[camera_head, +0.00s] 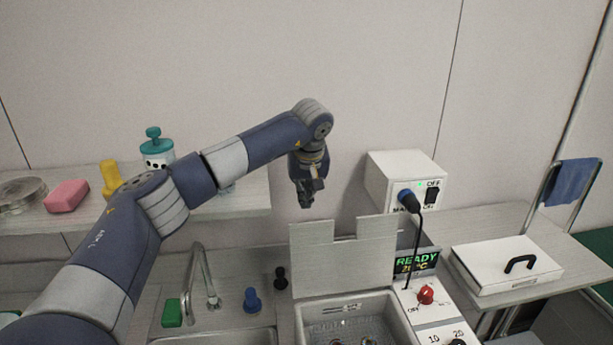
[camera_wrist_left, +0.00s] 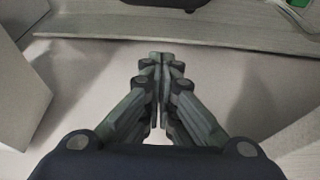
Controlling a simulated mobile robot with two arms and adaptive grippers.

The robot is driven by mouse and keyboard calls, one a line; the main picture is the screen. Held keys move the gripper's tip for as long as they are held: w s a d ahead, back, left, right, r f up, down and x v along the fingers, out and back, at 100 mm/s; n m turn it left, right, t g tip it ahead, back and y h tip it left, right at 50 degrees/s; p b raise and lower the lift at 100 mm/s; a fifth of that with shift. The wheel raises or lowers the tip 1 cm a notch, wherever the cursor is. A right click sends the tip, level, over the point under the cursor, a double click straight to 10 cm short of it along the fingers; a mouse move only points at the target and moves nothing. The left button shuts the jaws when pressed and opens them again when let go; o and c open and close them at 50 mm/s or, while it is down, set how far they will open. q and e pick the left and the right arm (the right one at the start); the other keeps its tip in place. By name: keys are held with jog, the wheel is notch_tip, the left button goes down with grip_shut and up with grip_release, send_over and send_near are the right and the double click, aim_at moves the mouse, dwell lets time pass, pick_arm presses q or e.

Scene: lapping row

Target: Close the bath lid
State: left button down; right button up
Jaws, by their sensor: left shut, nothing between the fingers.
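The bath (camera_head: 308,325) is an open grey metal tank at the bottom middle of the head view. Its lid (camera_head: 343,262) is a pale grey flat panel with a notch in its top edge. It stands upright at the back of the bath, so the bath is open. My left gripper (camera_head: 307,198) points down above and a little left of the lid's top edge, apart from it. It is shut and empty. In the left wrist view its fingers (camera_wrist_left: 160,62) are together with nothing between them. My right gripper is not in view.
A control panel (camera_head: 416,262) with a READY display and red knob (camera_head: 426,295) adjoins the bath on the right. A white power box (camera_head: 405,182) stands behind, its cable hanging down. A white case (camera_head: 505,266) lies further right. A sink tap (camera_head: 206,280) is left.

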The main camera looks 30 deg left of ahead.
pick_arm(q)
jog(key=s+d+p, duration=0.1)
jog(key=s+d+f+p, duration=0.1)
jog(key=shift+s+f, duration=0.2)
jog(key=shift+s, duration=0.15)
dwell(0.4)
